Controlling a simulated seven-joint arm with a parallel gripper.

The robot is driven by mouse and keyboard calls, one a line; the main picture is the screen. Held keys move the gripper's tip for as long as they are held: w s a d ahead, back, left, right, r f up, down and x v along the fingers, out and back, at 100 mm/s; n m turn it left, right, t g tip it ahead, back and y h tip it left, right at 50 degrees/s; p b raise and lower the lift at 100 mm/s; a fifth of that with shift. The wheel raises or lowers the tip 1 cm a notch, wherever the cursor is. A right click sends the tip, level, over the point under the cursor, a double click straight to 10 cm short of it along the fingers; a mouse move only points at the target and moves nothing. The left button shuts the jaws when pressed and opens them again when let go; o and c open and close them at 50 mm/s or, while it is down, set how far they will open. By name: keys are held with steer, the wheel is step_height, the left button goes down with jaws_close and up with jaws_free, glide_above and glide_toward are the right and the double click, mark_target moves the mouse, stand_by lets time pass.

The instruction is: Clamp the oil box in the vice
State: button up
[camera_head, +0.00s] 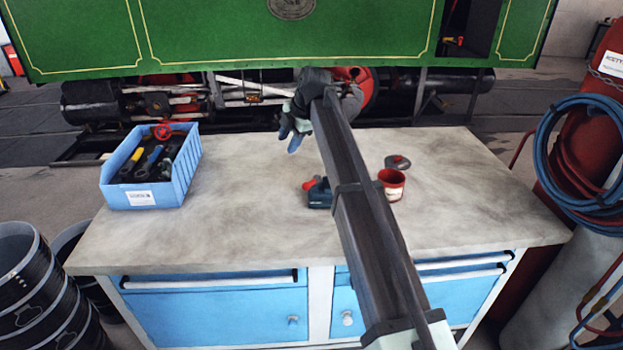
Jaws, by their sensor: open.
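My gripper (289,131) is at the table's far edge, with its dark fingers pointing down and left. It is open, and I see nothing between the fingers. A small dark teal item with a red part (318,193) lies on the table, partly hidden by my arm; I cannot tell whether it is the vice. A red cup-like container (391,186) with a pale label stands right of my arm, with a grey round lid-like piece (397,162) behind it. I cannot tell whether either is the oil box.
The grey worktop (240,225) is largely clear at left and right. A blue bin of tools (144,193) stands at its back left. Dark drums (35,290) stand at left, a red cylinder with blue hoses (585,150) at right.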

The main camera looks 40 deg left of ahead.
mark_target(311, 182)
steer(key=w+d+n+h, duration=0.2)
steer(key=w+d+h, duration=0.15)
steer(key=d, duration=0.35)
steer(key=shift+t+y, duration=0.3)
steer(key=shift+y, duration=0.05)
steer(key=f, duration=0.4)
steer(key=a+f, duration=0.1)
steer(key=f, duration=0.4)
steer(key=a+f, duration=0.1)
steer(key=f, duration=0.4)
steer(key=shift+w+a, duration=0.15)
steer(key=shift+w, duration=0.25)
steer(key=shift+c, duration=0.3)
jaws_close()
